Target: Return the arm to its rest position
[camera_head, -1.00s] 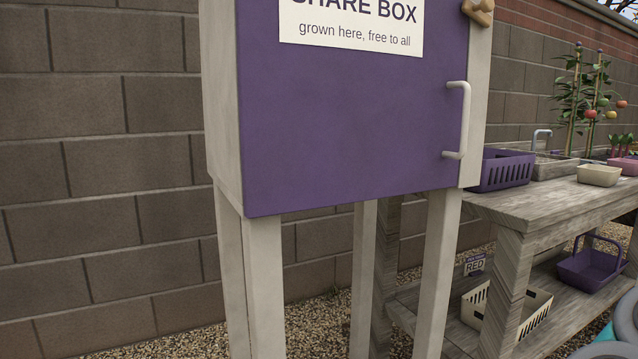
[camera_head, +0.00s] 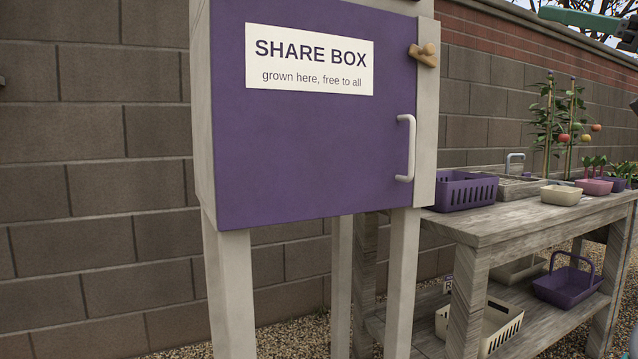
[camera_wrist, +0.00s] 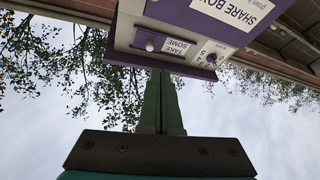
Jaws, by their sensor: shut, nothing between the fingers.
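My gripper (camera_wrist: 161,75) shows in the wrist view as two green fingers pressed together, with nothing between them. The fingers point towards the share box (camera_wrist: 195,25), which appears upside down there with a "TAKE SOME" label and a round knob. I cannot tell the exact gap between fingertips and box. In the head view, a green and dark part of my arm shows at the top right corner. The share box (camera_head: 310,165) stands left of centre on pale legs, its purple door shut, with a white handle (camera_head: 408,148) and a wooden latch (camera_head: 424,54).
A weathered wooden bench (camera_head: 510,219) stands right of the box. On it are a purple basket (camera_head: 466,193) and a cream bowl (camera_head: 561,195). A purple trug (camera_head: 566,284) and a cream crate (camera_head: 497,330) are on its lower shelf. A block wall (camera_head: 90,180) runs behind.

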